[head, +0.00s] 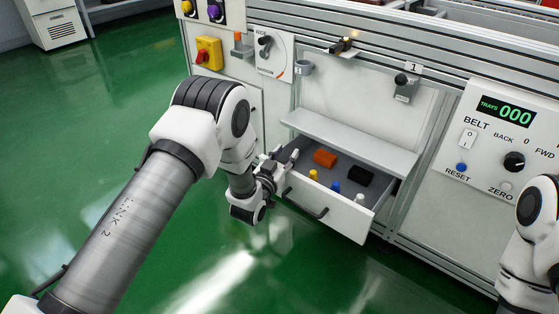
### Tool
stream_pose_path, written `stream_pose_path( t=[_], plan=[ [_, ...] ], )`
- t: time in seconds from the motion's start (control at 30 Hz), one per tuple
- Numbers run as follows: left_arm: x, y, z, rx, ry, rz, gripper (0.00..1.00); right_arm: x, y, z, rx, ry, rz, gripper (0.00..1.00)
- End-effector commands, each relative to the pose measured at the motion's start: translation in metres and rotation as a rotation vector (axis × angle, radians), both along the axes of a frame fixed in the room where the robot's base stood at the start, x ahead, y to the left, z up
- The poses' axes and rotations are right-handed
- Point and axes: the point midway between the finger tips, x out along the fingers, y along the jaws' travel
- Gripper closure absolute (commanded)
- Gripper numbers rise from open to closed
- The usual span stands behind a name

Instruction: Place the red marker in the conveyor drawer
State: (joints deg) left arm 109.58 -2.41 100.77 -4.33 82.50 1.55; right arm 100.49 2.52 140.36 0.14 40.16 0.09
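The conveyor drawer (342,217) is pulled open at the front of the white machine. It holds an orange-red block (325,158), a black block (360,175), and small yellow, blue and white pegs. I cannot make out a red marker for certain. A small orange-red upright piece (238,37) sits in a grey holder on the panel, too small to identify. My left gripper (284,162) is at the drawer's left front corner, left of the handle (306,203). Its finger gap and any contact are unclear. My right arm shows at the right edge; its gripper is out of view.
A grey shelf (350,142) overhangs the back of the drawer. A grey ring holder (304,67) and a dial panel (273,53) are on the machine's front above. A control panel (507,140) stands to the right. The green floor (110,120) on the left is clear.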

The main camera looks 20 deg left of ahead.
Motion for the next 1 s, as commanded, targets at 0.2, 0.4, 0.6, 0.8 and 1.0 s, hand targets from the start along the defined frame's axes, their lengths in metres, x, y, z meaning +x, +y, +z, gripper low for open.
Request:
stream_pose_path(
  t=[0.2,0.4,0.6,0.8,1.0],
  plan=[
    [-0.036,0.003,0.010,0.000,0.010,-0.002,0.55,-0.001,0.000,0.024,0.000,0.003,0.004,0.60],
    [-0.089,0.010,0.009,0.000,0.006,-0.001,0.55,-0.002,0.001,0.043,0.001,0.005,0.008,0.60],
    [-0.117,0.013,0.007,-0.001,0.000,-0.001,0.55,-0.002,0.001,0.050,0.001,0.005,0.008,0.60],
    [-0.121,0.014,0.003,0.000,0.012,0.000,0.55,-0.002,0.001,0.049,0.001,0.005,0.008,0.60],
    [-0.187,0.026,-0.094,0.032,0.511,0.039,0.55,-0.002,0.001,0.049,0.001,0.005,0.007,0.60]
  ],
)
